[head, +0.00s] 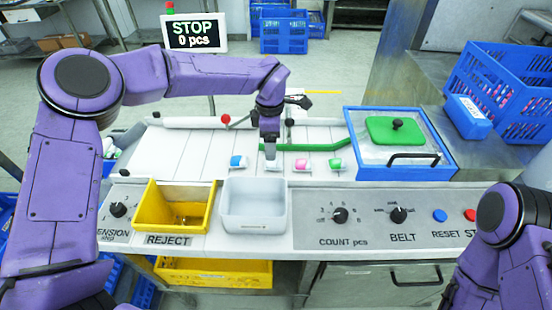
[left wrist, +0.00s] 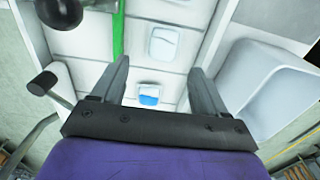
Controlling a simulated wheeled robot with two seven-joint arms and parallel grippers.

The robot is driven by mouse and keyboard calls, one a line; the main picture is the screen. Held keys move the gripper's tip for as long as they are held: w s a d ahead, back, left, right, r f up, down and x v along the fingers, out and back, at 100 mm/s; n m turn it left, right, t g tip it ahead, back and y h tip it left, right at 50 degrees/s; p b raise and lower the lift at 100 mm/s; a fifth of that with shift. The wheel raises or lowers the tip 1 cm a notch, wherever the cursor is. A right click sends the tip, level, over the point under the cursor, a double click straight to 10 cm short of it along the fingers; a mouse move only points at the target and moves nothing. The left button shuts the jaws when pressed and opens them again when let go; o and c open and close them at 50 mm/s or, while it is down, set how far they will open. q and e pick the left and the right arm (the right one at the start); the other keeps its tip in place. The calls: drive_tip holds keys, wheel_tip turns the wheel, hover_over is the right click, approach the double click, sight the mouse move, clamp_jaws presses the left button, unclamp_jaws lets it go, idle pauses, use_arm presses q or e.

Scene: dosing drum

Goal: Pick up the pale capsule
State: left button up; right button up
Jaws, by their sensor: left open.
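The pale capsule (head: 271,166) lies on the white belt (head: 190,150), in a row between a blue-and-white capsule (head: 238,161) and a pink-and-white one (head: 303,165). My left gripper (head: 270,153) points down over it in the head view, and the fingers partly hide it. In the left wrist view, the pale capsule (left wrist: 163,43) shows whole, beyond the tips of the open, empty fingers (left wrist: 159,68). The blue-and-white capsule (left wrist: 150,95) shows between the fingers, nearer the palm. My right gripper is out of view.
A green-and-white capsule (head: 335,164) lies right of the pink one. A green guide rail (head: 300,147) runs behind the row. A white bin (head: 253,205) and the yellow REJECT bin (head: 172,208) stand in front. A blue-framed box (head: 440,150) with a clear lid stands right.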

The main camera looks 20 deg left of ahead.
sight(274, 164)
use_arm(q)
drive_tip(key=shift+s+d+f+p, duration=0.1)
drive_tip(key=shift+s+f+p, duration=0.2)
drive_tip(key=shift+s+f, duration=0.35)
drive_tip(key=f, duration=0.2)
drive_tip(key=w+f+p, duration=0.1)
drive_tip(key=f, duration=0.2)
drive_tip(key=shift+w, duration=0.15)
drive_tip(key=shift+f, duration=0.25)
drive_tip(key=shift+s+r, duration=0.2)
drive_tip(key=shift+s, duration=0.15)
drive_tip(key=shift+w, duration=0.1)
drive_tip(key=c, duration=1.1)
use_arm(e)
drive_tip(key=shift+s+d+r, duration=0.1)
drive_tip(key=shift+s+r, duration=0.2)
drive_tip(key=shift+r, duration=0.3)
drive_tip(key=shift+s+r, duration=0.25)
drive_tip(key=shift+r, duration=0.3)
